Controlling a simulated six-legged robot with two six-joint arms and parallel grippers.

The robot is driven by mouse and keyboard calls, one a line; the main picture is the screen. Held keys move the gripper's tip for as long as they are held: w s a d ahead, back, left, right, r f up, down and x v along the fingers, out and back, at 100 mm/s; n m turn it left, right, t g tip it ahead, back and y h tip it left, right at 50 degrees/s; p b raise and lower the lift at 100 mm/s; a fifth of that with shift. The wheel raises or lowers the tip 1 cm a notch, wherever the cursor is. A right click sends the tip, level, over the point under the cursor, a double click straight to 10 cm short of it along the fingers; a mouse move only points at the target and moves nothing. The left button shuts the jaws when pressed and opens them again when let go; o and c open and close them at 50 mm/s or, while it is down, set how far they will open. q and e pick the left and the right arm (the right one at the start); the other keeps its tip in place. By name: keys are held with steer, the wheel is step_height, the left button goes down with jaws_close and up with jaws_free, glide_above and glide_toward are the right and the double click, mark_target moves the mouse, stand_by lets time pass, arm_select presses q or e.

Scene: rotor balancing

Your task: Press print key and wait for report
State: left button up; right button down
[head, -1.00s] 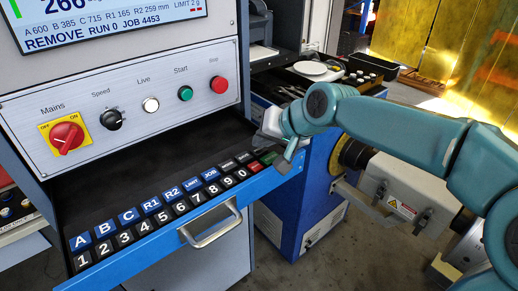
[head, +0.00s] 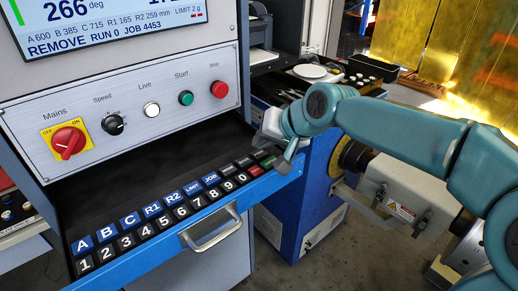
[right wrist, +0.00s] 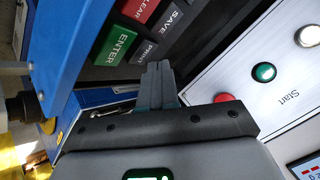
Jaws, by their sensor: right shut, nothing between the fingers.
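The print key (right wrist: 147,50) is a black key beside the green ENTER key (right wrist: 118,45) in the right wrist view. My right gripper (right wrist: 158,66) is shut and empty, its fingertips at the print key's edge. They partly cover the key, and I cannot tell whether they press it. In the head view my right gripper (head: 264,140) is over the far right end of the key drawer (head: 200,235). The screen (head: 110,22) reads REMOVE, RUN 0, JOB 4453. No printed report is visible. My left gripper is not in view.
The panel above the drawer carries the red Mains switch (head: 68,142), the green Start button (head: 186,98) and a red button (head: 219,89). A metal handle (head: 212,231) sticks out from the drawer front. A blue machine (head: 312,190) stands to the right.

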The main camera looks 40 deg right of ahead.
mark_target(263, 155)
steer(key=shift+r, duration=0.2)
step_height(263, 155, up, 5)
steer(key=p, duration=0.4)
stand_by(0.5)
stand_by(0.4)
